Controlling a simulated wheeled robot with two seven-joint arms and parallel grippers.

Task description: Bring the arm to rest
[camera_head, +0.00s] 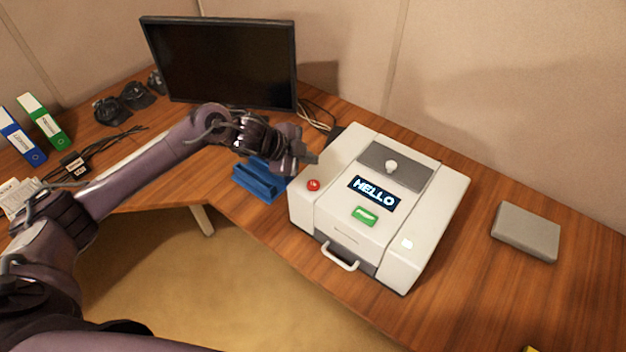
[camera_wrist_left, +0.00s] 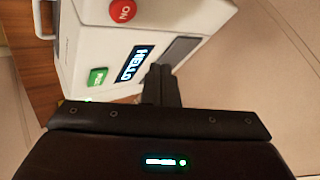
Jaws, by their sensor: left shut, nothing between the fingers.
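My left arm comes in from the left in the head view. Its gripper (camera_head: 312,158) is shut and empty, in the air by the left side of a white machine (camera_head: 335,205). The machine has a lit display reading HELLO (camera_head: 374,194), a red button (camera_head: 313,185), a green button (camera_head: 364,216) and a front handle (camera_head: 340,257). In the left wrist view the closed fingers (camera_wrist_left: 161,82) point towards the machine (camera_wrist_left: 80,50), whose red ON button (camera_wrist_left: 122,10) shows at the top. I cannot tell whether the fingers touch it. My right gripper is in neither view.
A blue stand (camera_head: 258,184) sits under my left gripper, beside the machine. A monitor (camera_head: 225,62) stands behind my forearm. Binders (camera_head: 42,122) and cables are at the left. A grey box (camera_head: 526,232) lies at the right, with bare desk (camera_head: 485,290) around it.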

